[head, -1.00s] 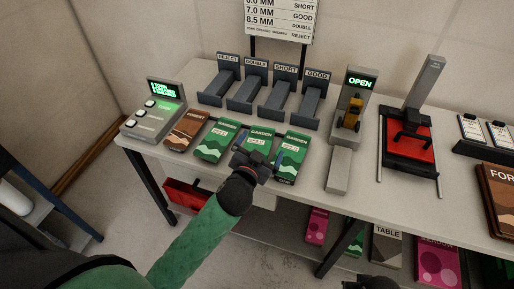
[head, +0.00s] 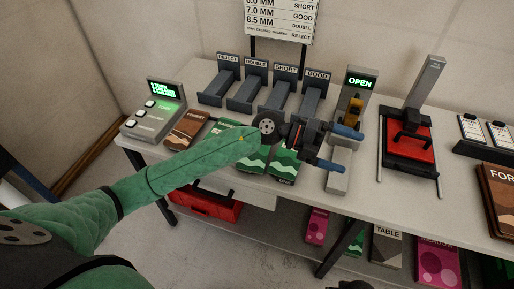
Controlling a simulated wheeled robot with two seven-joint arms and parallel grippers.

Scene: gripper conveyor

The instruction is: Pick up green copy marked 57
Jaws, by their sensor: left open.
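Green garden copies lie in a row on the table, partly hidden by my left arm. The right-hand green copy (head: 283,167) shows its lower part, and the middle green copy (head: 255,161) shows below my forearm. Another green copy to their left is mostly covered by the arm. I cannot read a 57 on any of them. My left gripper (head: 352,152) is open and empty, its two blue-tipped fingers pointing right. It hovers right of the green copies, in front of the OPEN gauge (head: 359,84), and hides part of it. My right gripper does not show.
A brown forest copy (head: 188,129) lies left of the green ones, beside a button console (head: 153,115). Grey chutes marked REJECT, DOUBLE, SHORT and GOOD (head: 313,98) stand behind. A red-bedded press (head: 410,147) stands to the right. A red bin (head: 207,205) is below the table.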

